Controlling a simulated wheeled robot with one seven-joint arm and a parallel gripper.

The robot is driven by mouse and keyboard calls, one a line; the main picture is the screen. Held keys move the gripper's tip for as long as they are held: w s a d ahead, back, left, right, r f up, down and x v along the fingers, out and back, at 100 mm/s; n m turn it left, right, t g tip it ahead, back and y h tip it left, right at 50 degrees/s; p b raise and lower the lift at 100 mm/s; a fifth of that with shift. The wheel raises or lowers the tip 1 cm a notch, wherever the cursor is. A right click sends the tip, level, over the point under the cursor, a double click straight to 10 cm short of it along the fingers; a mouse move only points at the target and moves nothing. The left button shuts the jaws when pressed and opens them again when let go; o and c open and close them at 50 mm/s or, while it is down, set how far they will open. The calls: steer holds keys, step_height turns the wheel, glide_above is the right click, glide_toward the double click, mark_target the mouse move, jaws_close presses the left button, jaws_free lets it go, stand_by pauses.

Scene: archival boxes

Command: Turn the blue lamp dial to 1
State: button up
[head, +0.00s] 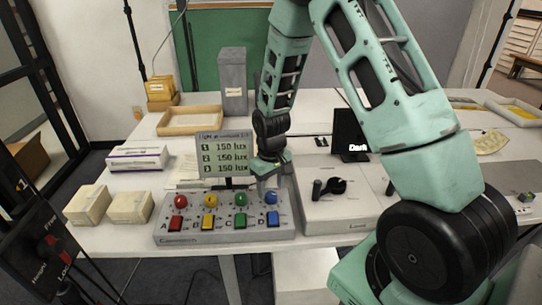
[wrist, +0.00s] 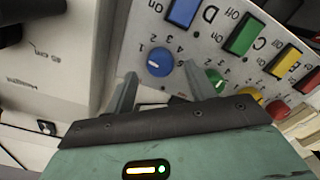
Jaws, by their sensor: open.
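The blue dial (head: 271,198) is the rightmost of the round knobs on the grey control panel (head: 190,240), above the blue switch (head: 273,219) marked D. In the wrist view the blue dial (wrist: 159,62) has a white pointer line and small numbers around it; the pointer's exact number is hard to read. My gripper (head: 266,178) is just above and behind the blue dial. In the wrist view my gripper (wrist: 161,72) is open, with one finger on each side of the dial's near edge. Contact with the dial cannot be made out.
Green (head: 240,199), yellow (head: 210,200) and red (head: 181,201) dials stand to the left. A pale box with a black handle (head: 330,187) is close on the right. Small cartons (head: 130,207) lie left.

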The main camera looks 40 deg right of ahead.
mark_target(271, 194)
step_height(271, 194, up, 15)
steer(key=shift+f, duration=0.15)
stand_by(0.5)
